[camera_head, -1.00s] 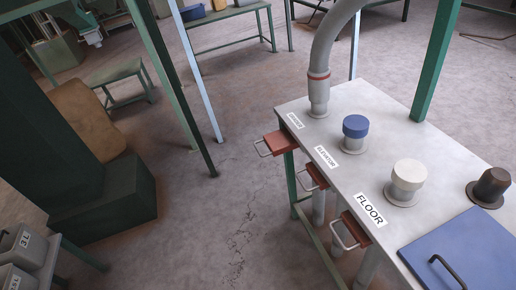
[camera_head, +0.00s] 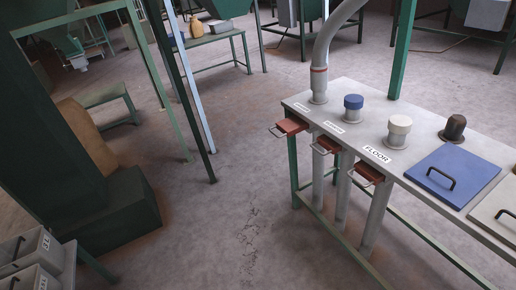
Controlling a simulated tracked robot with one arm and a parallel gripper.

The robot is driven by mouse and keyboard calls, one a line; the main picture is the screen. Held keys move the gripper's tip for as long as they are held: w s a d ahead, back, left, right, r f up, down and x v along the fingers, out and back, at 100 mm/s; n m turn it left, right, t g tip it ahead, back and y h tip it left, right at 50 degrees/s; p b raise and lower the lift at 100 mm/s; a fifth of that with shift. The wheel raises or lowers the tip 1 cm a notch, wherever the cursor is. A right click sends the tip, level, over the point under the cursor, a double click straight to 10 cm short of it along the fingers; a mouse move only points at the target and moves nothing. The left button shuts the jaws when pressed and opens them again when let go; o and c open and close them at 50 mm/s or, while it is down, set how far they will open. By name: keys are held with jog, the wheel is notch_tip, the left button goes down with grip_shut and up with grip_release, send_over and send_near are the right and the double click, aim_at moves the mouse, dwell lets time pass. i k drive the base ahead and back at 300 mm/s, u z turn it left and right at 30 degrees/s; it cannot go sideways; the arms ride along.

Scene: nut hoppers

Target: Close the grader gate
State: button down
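Three red-brown slide gates with metal loop handles stick out from the left edge of a grey steel table (camera_head: 420,153). The far gate (camera_head: 291,125) is below a pipe that carries a bent grey hose (camera_head: 322,55); its label (camera_head: 301,107) is too small to read. The middle gate (camera_head: 327,144) is by a blue-capped spout (camera_head: 353,107), and its label (camera_head: 331,128) is also unclear. The near gate (camera_head: 368,171) is by the label FLOOR (camera_head: 377,154). Which gate is the grader's cannot be read. My gripper is not in view.
A white-capped spout (camera_head: 398,130), a dark-capped spout (camera_head: 454,128) and a blue lid (camera_head: 451,173) are on the table. A dark green column (camera_head: 80,110) and labelled grey bins (camera_head: 32,260) stand at left. The floor between (camera_head: 225,225) is clear.

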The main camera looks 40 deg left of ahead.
aim_at(291, 126)
jog(key=k, duration=1.15)
jog(key=u, duration=0.8)
jog(key=i, duration=1)
jog(key=z, duration=0.1)
